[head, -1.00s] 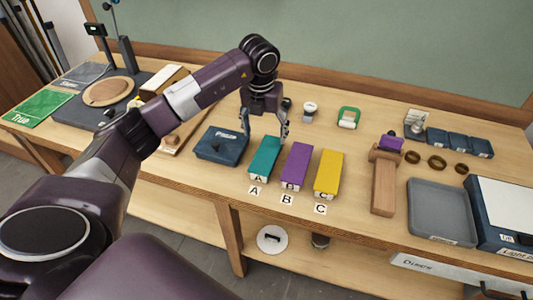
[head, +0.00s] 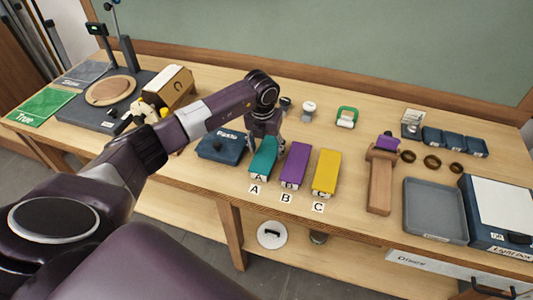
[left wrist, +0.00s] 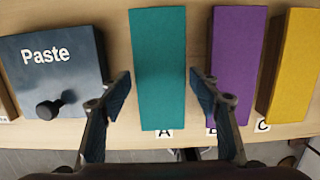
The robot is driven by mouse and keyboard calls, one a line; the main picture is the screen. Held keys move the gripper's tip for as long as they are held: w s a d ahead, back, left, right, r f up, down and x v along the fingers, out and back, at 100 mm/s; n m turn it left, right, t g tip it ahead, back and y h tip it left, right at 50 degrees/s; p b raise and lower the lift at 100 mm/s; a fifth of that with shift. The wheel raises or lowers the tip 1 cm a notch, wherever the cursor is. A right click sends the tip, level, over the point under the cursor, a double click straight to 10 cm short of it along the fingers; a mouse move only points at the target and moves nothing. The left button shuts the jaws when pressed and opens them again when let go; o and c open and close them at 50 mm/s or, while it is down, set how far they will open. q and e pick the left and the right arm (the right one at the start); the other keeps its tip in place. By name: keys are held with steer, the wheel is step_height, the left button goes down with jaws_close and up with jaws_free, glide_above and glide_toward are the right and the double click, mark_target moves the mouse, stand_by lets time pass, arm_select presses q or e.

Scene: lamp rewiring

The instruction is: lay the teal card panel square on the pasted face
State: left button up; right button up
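The teal card panel (head: 262,160) lies on the bench behind the tag A, as the leftmost of three coloured blocks. My left gripper (head: 264,143) is low over it, and hides its far end in the head view. In the left wrist view the open fingers (left wrist: 155,100) stand one on each side of the teal panel (left wrist: 160,65), with gaps on both sides. The right finger is close to the purple block. Nothing is held. I cannot make out a pasted face. My right gripper is not in view.
The purple block (head: 294,168) and yellow block (head: 326,175) stand to the right. The blue Paste box (head: 218,147) is close on the left. A grey tray (head: 435,212) and wooden stand (head: 380,185) are farther right. A brown box (head: 172,83) stands at the back left.

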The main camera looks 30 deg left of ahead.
arm_select(q)
steer(key=c, duration=0.8)
steer(key=shift+r, duration=0.1)
steer(key=shift+c, duration=0.2)
